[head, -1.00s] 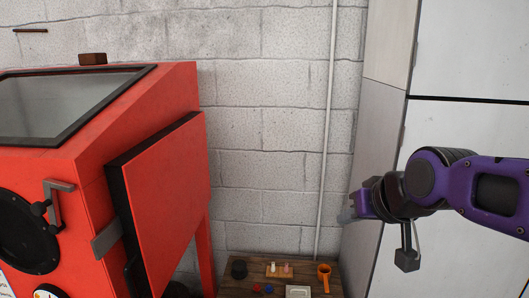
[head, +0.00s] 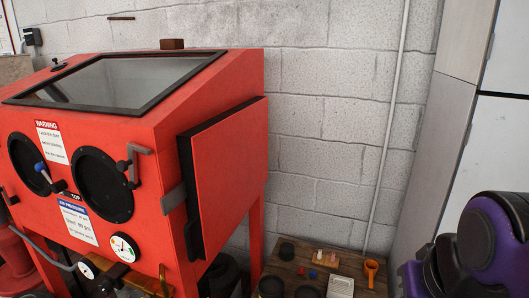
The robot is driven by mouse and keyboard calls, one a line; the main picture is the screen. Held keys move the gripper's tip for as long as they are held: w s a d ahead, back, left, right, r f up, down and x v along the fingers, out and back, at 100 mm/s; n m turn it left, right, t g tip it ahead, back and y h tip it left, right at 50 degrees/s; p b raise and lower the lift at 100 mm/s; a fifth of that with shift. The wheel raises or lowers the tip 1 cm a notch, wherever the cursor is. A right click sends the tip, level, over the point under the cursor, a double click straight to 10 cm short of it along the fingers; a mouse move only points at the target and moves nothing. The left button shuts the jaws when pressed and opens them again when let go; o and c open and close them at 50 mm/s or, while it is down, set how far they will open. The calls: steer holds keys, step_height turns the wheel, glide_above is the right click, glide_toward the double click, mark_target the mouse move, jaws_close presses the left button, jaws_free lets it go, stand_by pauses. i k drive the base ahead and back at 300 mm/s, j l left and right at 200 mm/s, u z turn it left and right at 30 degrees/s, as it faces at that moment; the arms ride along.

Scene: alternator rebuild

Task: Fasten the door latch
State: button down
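The red blast cabinet (head: 225,95) fills the left of the head view. Its side door (head: 232,170), a red panel with a black edge, stands out from the cabinet's right side; I cannot tell how wide any gap behind it is. A grey bent latch handle (head: 139,163) sits on the cabinet front near that corner. A flat grey metal tab (head: 173,199) sticks out at the door's front edge, below and right of the handle, apart from it. My gripper (head: 408,281) is at the lower right, far from the latch, partly cut off by the frame's bottom; its fingers cannot be made out.
A pale cabinet (head: 455,120) and a wall pipe (head: 391,110) stand at right. Open space lies between my arm and the door.

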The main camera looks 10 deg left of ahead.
mark_target(134, 183)
steer(key=u, duration=1.65)
